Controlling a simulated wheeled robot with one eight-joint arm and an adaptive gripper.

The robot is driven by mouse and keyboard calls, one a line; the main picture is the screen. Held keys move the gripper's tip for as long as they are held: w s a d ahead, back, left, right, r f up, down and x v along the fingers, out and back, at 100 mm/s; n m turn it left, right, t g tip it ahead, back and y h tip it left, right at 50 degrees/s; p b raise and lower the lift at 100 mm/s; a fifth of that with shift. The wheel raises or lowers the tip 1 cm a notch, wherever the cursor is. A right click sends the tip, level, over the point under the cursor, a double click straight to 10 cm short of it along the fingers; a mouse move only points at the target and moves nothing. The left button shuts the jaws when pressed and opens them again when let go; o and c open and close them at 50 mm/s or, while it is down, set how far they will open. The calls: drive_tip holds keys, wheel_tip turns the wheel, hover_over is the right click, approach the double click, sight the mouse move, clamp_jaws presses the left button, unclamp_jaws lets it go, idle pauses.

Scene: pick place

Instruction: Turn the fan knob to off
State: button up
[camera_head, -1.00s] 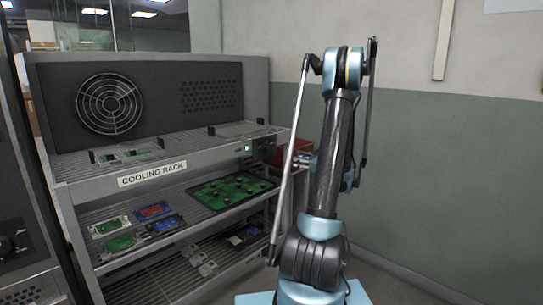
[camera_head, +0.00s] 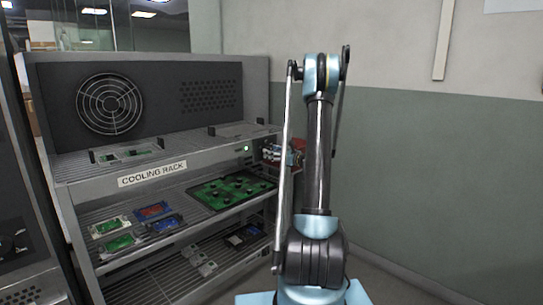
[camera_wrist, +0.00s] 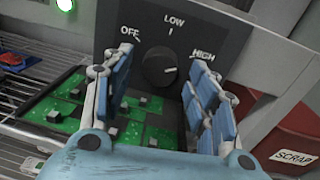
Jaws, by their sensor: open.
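The fan knob (camera_wrist: 160,66) is a round black dial on a dark panel (camera_wrist: 222,32) in the wrist view. OFF is printed at its upper left, LOW above it and HIGH to its right. A small light mark shows on the knob's right side, towards HIGH. My gripper (camera_wrist: 161,72) is open, with its blue-padded fingers spread left and right of the knob in the picture. I cannot tell whether they touch it. In the head view, my gripper (camera_head: 281,154) is at the right end of the cooling rack (camera_head: 105,182), and the knob is not visible there.
A green circuit board (camera_head: 232,189) lies on the rack's middle shelf, and it also shows below the panel in the wrist view (camera_wrist: 150,133). A red bin labelled SCRAP (camera_wrist: 305,132) stands right of the panel. A round fan grille (camera_head: 109,104) is on the rack's back.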

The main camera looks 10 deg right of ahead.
drive_tip(key=shift+w+a, duration=0.15)
drive_tip(key=shift+a, duration=0.05)
drive_tip(key=c, duration=1.1)
drive_tip(key=shift+o, duration=0.2)
